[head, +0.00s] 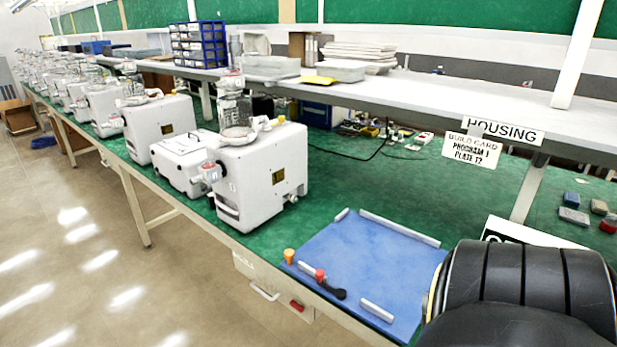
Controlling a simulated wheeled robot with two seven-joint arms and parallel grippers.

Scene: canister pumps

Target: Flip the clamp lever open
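The clamp lever (331,287) is a small black handle with a red knob at one end. It lies at the front left part of a blue plate (375,258) on the green bench top. It looks low and near flat, but it is too small to tell its exact angle. A light bar (307,269) sits right beside the red knob. An orange knob (289,255) stands at the plate's left corner. Neither of my grippers shows. A black ribbed part at the lower right, likely one of my arms, hides the plate's right side.
A white pump housing (262,175) stands left of the plate, with several more along the bench. Light bars (400,228) edge the plate. A shelf (450,98) with a HOUSING sign (505,131) runs above. Green bench behind the plate is mostly clear.

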